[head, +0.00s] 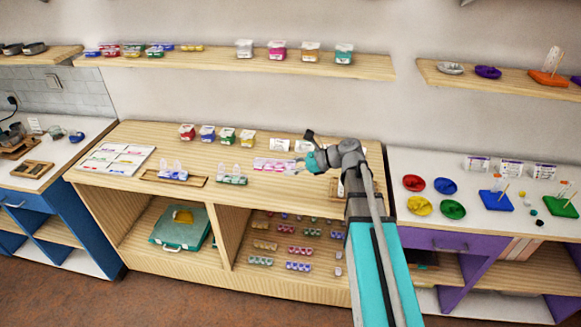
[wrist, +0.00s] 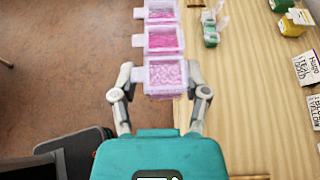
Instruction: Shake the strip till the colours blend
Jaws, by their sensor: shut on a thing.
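The strip (wrist: 162,40) is a row of clear compartments holding pink beads, darker pink in the middle one and paler in the one nearest me. Its far end is cut off at the top of the wrist view. My gripper (wrist: 162,80) is shut on its near end, one finger on each side. In the head view the strip (head: 273,165) shows pale pink and white over the wooden table, and my gripper (head: 303,165) is at its right end. It looks held above the table, with bare floor beneath it in the wrist view.
Small lidded tubs (head: 228,134) and white cards stand along the table's back. Two other strips, one green (head: 232,180), lie left of mine. A colour chart (head: 116,160) lies at the far left. The front of the wooden table (head: 220,205) is largely clear.

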